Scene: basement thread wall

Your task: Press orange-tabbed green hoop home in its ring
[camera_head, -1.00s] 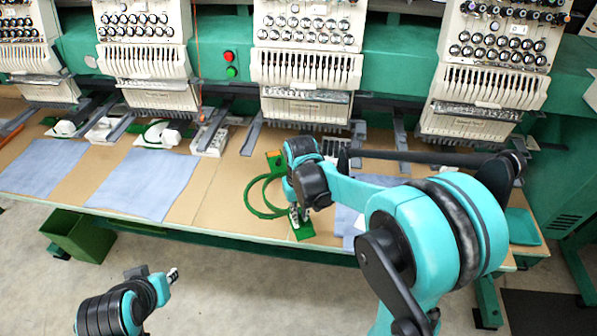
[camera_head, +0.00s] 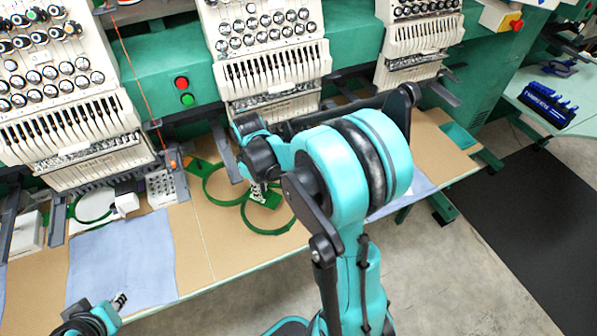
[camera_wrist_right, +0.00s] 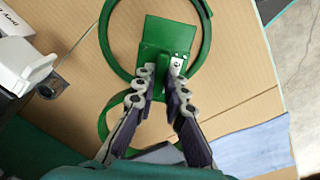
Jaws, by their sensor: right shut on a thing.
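Two green hoop rings lie side by side on the tan table in the head view, a left one (camera_head: 225,204) and a right one (camera_head: 270,232). My right gripper (camera_head: 260,193) is over the right ring. In the wrist view my right gripper (camera_wrist_right: 162,82) is shut on the upright grip of a green square plate (camera_wrist_right: 167,36). A green ring (camera_wrist_right: 208,35) surrounds the plate there, and another (camera_wrist_right: 103,126) is partly hidden by the fingers.
Embroidery machine heads (camera_head: 270,75) stand along the table's back. A blue cloth (camera_head: 122,262) lies at left, and another (camera_head: 405,192) is partly behind my right arm. A green piece (camera_head: 197,168) lies behind the left ring. The table's front edge is close.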

